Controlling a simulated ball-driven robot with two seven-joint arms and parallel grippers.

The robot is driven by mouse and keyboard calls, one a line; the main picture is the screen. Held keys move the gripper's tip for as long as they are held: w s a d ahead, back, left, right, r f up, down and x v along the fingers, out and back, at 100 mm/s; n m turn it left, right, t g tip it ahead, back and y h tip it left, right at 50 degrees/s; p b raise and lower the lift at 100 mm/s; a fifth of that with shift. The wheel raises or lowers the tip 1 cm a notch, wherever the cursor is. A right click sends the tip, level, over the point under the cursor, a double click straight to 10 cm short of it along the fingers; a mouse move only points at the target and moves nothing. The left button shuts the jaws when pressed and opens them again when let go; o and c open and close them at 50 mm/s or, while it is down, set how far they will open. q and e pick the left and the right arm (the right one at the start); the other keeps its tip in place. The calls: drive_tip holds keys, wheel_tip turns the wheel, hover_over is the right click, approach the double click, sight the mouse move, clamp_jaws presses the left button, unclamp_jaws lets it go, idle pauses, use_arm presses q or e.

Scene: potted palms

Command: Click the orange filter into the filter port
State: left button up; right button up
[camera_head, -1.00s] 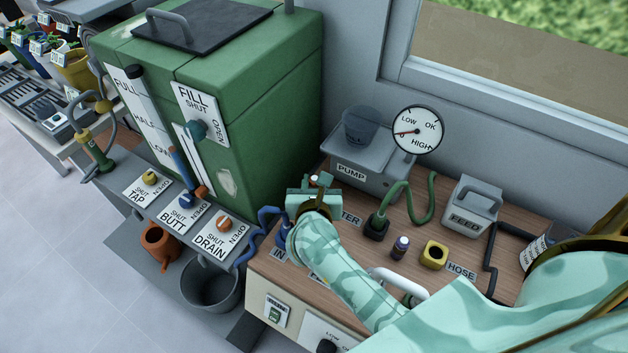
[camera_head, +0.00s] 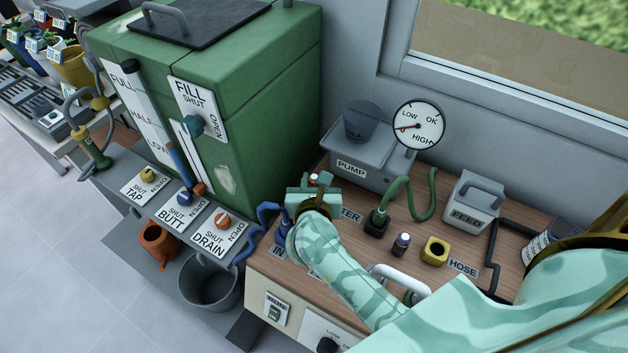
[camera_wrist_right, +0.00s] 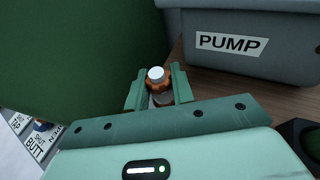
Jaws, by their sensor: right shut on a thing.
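My right gripper (camera_head: 318,187) is over the bench near the FILTER label, between the green tank and the pump. In the right wrist view its green fingers (camera_wrist_right: 160,92) are shut on the orange filter (camera_wrist_right: 161,97), which has a white round top (camera_wrist_right: 156,73). In the head view only a bit of the filter (camera_head: 313,179) shows between the fingers. The filter port is hidden under my gripper and arm, so I cannot tell whether the filter sits in it. My left gripper is not in view.
The pump (camera_head: 368,160) with its gauge (camera_head: 418,125) stands behind. The green tank (camera_head: 225,100) is close on the left.

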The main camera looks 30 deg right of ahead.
drive_tip(key=o, duration=1)
drive_tip(key=shift+s+f, duration=0.15)
drive_tip(key=shift+f, duration=0.3)
drive_tip(key=shift+o, duration=0.2)
